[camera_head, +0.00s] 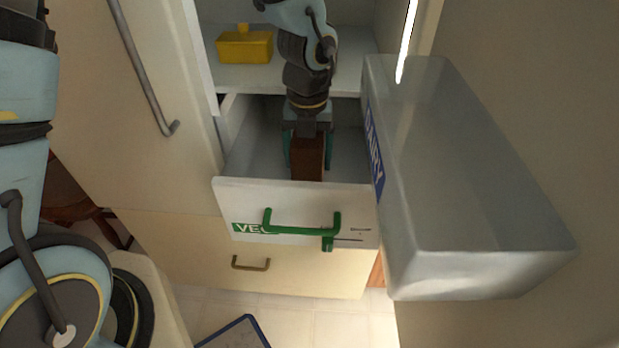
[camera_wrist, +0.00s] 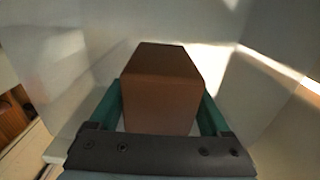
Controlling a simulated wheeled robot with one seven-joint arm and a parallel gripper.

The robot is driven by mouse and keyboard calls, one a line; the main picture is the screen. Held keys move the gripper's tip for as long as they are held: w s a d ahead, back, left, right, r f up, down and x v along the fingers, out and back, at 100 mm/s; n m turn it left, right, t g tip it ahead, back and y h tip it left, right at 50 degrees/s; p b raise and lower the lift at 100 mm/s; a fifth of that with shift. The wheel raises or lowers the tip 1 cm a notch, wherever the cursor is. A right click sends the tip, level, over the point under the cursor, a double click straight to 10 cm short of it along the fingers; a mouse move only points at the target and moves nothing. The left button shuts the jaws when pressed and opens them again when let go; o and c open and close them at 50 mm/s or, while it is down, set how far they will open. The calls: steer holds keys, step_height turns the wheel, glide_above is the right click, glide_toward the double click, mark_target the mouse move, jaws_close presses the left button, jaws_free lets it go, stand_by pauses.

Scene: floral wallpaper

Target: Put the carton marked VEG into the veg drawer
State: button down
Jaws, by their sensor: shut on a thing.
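A brown carton (camera_head: 307,160) is held between the two green fingers of my gripper (camera_head: 307,145). The carton also shows in the wrist view (camera_wrist: 162,88), with my gripper (camera_wrist: 162,110) shut on its sides. No marking is readable on its visible faces. The veg drawer (camera_head: 228,192) is pulled open, with a green handle and a partly hidden green VEG label on its front. My gripper and the carton are over or inside the open drawer, near its front wall. I cannot tell whether the carton touches the drawer bottom.
A yellow lidded box (camera_head: 244,47) stands on the shelf above the drawer. A clear bin labelled DAIRY (camera_head: 470,170) on the open door at the right stands close beside the drawer. A lower drawer with a brass handle (camera_head: 251,263) is closed. A blue-edged board (camera_head: 237,333) lies on the floor.

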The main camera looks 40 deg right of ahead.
mark_target(308, 140)
steer(key=shift+f, duration=3.25)
steer(key=shift+f, duration=0.2)
jaws_free()
step_height(308, 140, up, 12)
steer(key=shift+r, duration=0.2)
